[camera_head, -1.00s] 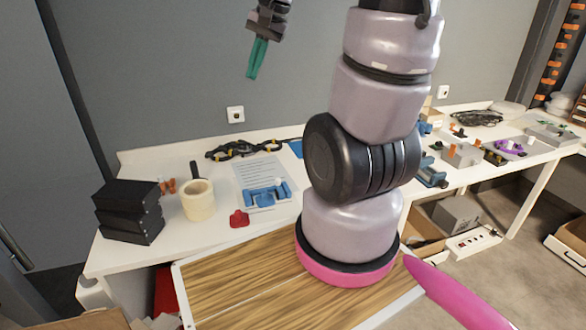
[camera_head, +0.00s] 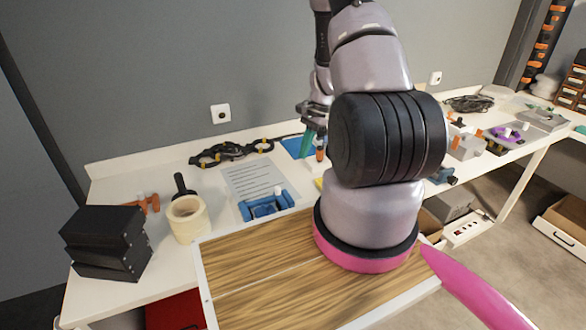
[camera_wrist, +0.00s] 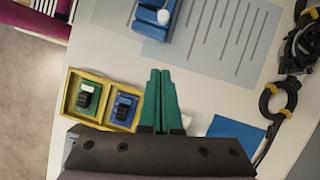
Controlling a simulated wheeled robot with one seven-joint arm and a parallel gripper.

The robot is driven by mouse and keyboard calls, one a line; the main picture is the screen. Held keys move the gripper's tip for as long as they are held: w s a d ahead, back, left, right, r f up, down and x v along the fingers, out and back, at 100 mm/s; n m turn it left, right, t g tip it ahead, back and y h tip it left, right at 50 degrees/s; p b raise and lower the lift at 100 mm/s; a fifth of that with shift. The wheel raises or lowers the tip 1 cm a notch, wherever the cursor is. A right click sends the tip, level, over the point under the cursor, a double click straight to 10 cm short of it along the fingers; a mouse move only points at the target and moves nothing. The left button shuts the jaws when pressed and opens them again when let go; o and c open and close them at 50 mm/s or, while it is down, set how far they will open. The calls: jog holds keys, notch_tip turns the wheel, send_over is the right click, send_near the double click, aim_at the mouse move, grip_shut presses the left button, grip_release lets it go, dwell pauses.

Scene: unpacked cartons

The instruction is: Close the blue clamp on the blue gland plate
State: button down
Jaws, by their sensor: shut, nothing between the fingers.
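A blue fixture (camera_head: 265,204) with a white knob sits on the printed grey sheet (camera_head: 250,178); in the wrist view it is at the top edge (camera_wrist: 153,18), partly cut off. A yellow two-compartment tray (camera_wrist: 105,78) lies left of my fingers in that view. Its left compartment holds a black-and-white part on green, its right one a black part on a blue plate (camera_wrist: 122,110). I cannot tell which blue piece is the named clamp and gland plate. My gripper (camera_wrist: 160,72), with green fingers (camera_head: 306,143), is shut and empty above the table, beside the tray.
A blue sheet (camera_wrist: 236,134) and a black cable with yellow-orange clips (camera_head: 232,152) lie at the back. A tape roll (camera_head: 188,218) and black boxes (camera_head: 106,243) stand at left. More fixtures (camera_head: 465,143) stand at right. A wooden-topped surface (camera_head: 255,275) is in front.

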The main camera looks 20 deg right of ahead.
aim_at(281, 194)
jog(key=x, duration=0.9)
jog(key=shift+s+a+f, duration=0.1)
jog(key=shift+a+f, duration=0.1)
jog(key=shift+f, duration=0.05)
jog(key=shift+s+a, duration=0.15)
jog(key=shift+a, duration=0.45)
jog(key=shift+s+a, duration=0.15)
jog(key=shift+a, duration=0.45)
jog(key=shift+s+a, duration=0.15)
jog(key=shift+a, duration=0.6)
jog(key=shift+a, duration=0.1)
jog(key=shift+a, duration=1.05)
